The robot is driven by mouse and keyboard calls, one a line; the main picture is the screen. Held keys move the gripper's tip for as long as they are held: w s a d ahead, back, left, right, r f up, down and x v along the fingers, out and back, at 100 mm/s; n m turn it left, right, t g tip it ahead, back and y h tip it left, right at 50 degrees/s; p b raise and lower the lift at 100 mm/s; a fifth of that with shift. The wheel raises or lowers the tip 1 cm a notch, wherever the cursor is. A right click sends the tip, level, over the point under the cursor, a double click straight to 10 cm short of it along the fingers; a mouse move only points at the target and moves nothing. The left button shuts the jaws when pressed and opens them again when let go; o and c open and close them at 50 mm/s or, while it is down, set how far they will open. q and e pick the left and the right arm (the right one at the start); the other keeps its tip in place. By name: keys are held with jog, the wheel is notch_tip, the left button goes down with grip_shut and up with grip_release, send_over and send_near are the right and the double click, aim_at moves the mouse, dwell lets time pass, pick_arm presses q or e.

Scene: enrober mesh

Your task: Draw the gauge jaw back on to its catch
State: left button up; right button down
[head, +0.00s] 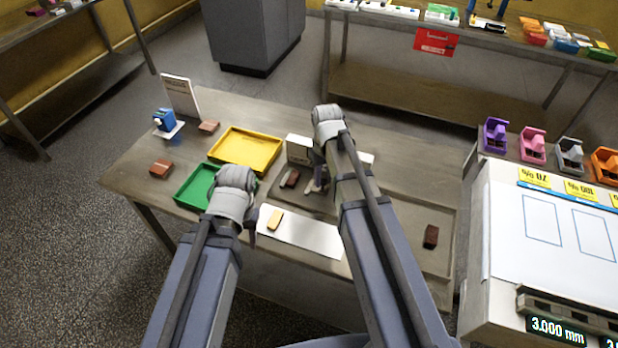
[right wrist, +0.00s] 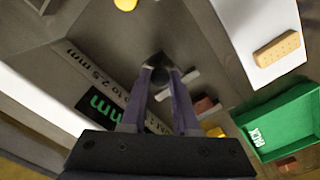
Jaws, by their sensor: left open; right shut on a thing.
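The gauge (head: 299,150) stands on the steel table; in the right wrist view its green-lit display (right wrist: 99,107) and range label show upside down. My right gripper (head: 318,178) is over the gauge, and in the right wrist view (right wrist: 160,78) its fingers are shut on a dark round knob (right wrist: 159,63). Pale bars (right wrist: 178,85), apparently gauge parts, lie beside the fingers. A brown piece (head: 290,178) sits close by, also in the right wrist view (right wrist: 205,104). The catch cannot be made out. My left gripper (head: 252,228) is open, its fingers mostly hidden, near the white sheet.
A tan biscuit (head: 275,220) lies on a white sheet (head: 312,236). A green tray (head: 184,192) and a yellow tray (head: 270,138) stand to the left. Brown pieces (head: 161,169) lie around the table. A white-topped unit (head: 520,210) with several coloured holders stands at right.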

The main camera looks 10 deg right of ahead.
aim_at(327, 189)
jog(key=shift+s+d, duration=0.4)
jog(key=shift+d, duration=0.25)
jog(key=shift+a, duration=0.15)
jog(key=c, duration=0.6)
grip_release()
jog(key=shift+c, duration=0.2)
jog(key=shift+r, duration=0.1)
notch_tip(327, 189, up, 8)
jog(key=p, duration=0.7)
jog(key=shift+f+p, duration=0.2)
jog(key=shift+p, duration=0.2)
